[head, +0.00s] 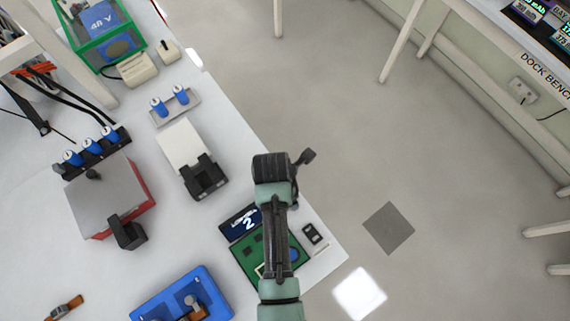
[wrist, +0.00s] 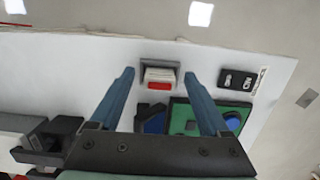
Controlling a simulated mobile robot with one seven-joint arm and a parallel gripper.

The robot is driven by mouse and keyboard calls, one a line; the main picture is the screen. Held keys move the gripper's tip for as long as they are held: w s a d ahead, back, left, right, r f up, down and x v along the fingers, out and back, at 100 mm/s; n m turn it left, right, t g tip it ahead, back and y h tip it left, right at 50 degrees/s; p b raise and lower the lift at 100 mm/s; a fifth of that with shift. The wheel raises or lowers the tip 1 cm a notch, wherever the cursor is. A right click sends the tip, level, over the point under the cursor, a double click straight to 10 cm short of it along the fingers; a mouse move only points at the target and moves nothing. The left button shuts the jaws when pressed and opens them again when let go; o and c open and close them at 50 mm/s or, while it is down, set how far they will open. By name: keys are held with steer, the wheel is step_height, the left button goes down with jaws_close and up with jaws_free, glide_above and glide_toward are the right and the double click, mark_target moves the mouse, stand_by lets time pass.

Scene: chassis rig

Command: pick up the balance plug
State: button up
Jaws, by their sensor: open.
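A white block with a red front face, which looks like the balance plug (wrist: 159,76), sits in a grey holder (wrist: 172,64) near the table edge in the wrist view. My gripper (wrist: 161,72) is open, with its two blue fingers on either side of the plug in the picture and nothing held. I cannot tell the height gap between fingertips and plug. In the head view my arm and gripper (head: 274,168) are over the table's right edge; the plug and the fingertips are hidden there.
Beside the plug are a green board (wrist: 208,116) and a black switch (wrist: 238,80). The head view shows a white and black device (head: 187,148), a grey and red box (head: 107,197), a blue tray (head: 160,308) and blue cylinders in a rack (head: 170,110). Open floor lies right of the table.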

jaws_close()
stand_by(0.3)
steer(key=shift+r, duration=0.1)
